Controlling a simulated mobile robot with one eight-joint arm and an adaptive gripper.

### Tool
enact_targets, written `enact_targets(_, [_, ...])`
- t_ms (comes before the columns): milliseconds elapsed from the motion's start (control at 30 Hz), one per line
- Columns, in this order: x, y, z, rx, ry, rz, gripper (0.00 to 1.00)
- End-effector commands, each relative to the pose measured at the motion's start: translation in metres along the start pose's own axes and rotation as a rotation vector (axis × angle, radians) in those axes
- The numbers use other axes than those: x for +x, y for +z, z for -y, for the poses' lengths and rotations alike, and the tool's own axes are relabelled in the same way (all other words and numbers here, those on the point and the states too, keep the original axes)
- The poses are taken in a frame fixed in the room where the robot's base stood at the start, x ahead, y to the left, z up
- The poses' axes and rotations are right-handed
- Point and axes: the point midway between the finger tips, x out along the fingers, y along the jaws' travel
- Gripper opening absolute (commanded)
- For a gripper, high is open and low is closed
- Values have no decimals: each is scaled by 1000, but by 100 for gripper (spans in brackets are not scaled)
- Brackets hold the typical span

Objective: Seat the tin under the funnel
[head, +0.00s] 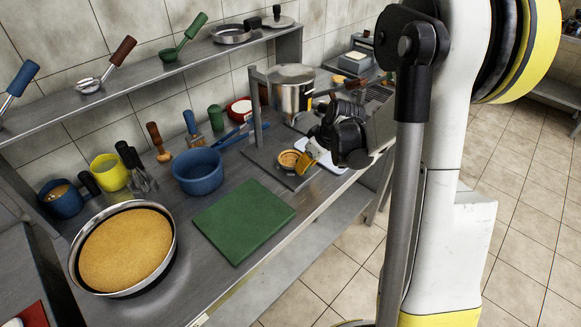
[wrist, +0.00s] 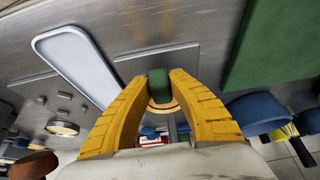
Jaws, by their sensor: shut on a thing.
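My gripper (wrist: 158,88) has its yellow fingers closed on a small green block-like piece (wrist: 158,80) in the wrist view. A round orange piece with a pale rim (wrist: 164,106) shows just behind the green piece; I cannot tell whether they are joined. In the head view, my gripper (head: 314,150) is low over the worktop beside a shallow round orange tin with a pale rim (head: 289,159). The tin is at the dark base plate (head: 262,158) of a grey upright stand (head: 257,105). I cannot make out a funnel; my wrist hides part of this area.
A white tray (head: 330,163) lies beside my gripper, and a steel pot (head: 292,92) stands behind. A green board (head: 243,218) and a blue bowl (head: 198,182) are to the left. A large round pan (head: 75,262) fills the near left. The worktop's front edge is close.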

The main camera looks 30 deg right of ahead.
Motion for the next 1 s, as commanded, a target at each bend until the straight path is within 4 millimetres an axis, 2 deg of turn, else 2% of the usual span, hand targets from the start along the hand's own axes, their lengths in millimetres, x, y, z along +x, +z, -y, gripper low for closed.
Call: enact_targets(1000, [10, 5, 0, 0, 0, 0, 0])
